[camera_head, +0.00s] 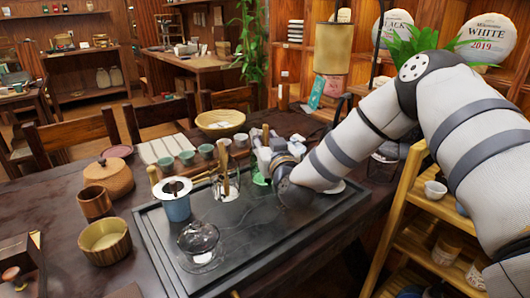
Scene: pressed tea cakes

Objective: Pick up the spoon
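My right arm comes in from the right, and its gripper (260,150) is over the far part of the dark tea tray (285,238). The fingers are small and partly hidden by the wrist, so I cannot tell whether they are open or shut. Thin wooden utensils (225,168) stand upright left of the gripper, in or behind a glass vessel (226,188). I cannot tell which of them, if any, is the spoon. A small green object (259,179) shows just below the gripper. My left gripper is not in view.
A blue cup with a white top (177,205) and a glass lidded bowl (200,246) stand on the tray's left side. Several small cups (187,157), a woven basket (220,121) and wooden bowls (105,240) surround it. The tray's front middle is clear.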

